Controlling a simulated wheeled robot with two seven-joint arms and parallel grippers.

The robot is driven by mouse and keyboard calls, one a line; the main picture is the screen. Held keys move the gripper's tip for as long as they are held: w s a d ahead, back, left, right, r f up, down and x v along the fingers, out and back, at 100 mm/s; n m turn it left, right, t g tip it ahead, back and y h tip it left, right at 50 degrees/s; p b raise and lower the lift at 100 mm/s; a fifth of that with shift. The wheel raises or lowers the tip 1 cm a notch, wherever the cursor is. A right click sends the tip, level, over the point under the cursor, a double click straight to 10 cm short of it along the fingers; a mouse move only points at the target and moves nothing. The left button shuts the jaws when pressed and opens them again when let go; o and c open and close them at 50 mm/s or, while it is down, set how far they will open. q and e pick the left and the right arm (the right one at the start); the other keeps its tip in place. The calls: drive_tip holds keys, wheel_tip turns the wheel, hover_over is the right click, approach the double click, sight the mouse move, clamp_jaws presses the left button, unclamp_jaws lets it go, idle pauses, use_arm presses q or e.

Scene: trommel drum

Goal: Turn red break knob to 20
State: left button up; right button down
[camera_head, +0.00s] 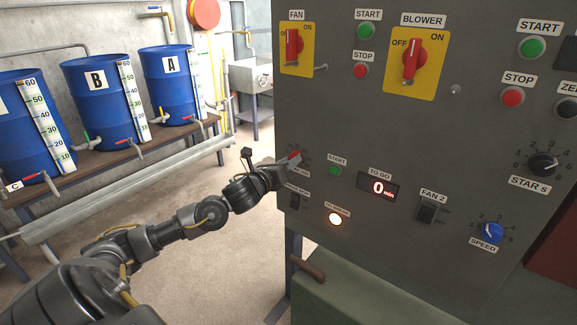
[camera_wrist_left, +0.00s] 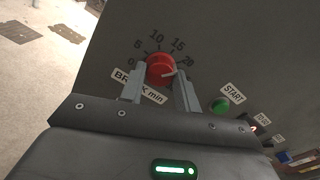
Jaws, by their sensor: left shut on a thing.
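The red break knob (camera_wrist_left: 160,68) sits on the grey panel inside a dial marked 0, 5, 10, 15 and 20. Its pale pointer is turned to the right, toward the 20 side; whether it lines up exactly I cannot tell. My left gripper (camera_wrist_left: 161,76) has one finger on each side of the knob and is shut on it. In the head view the knob (camera_head: 294,155) is partly hidden by my left gripper (camera_head: 288,163). The "BREAK min" label (camera_wrist_left: 139,87) is partly covered by a finger. My right gripper is not in view.
The panel also bears a green START button (camera_head: 335,170), a TO GO display (camera_head: 378,187) reading 0 and a lit lamp (camera_head: 335,219). Blue barrels (camera_head: 98,97) stand on a bench at the left. A green surface with a brown handle (camera_head: 306,268) lies below the panel.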

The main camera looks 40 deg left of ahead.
use_arm(q)
drive_tip(key=shift+f, duration=0.1)
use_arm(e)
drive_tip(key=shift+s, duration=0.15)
use_arm(q)
drive_tip(key=o, duration=1)
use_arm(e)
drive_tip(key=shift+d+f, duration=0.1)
use_arm(q)
drive_tip(key=shift+s+b, duration=1.2)
drive_tip(key=shift+s, duration=4.2)
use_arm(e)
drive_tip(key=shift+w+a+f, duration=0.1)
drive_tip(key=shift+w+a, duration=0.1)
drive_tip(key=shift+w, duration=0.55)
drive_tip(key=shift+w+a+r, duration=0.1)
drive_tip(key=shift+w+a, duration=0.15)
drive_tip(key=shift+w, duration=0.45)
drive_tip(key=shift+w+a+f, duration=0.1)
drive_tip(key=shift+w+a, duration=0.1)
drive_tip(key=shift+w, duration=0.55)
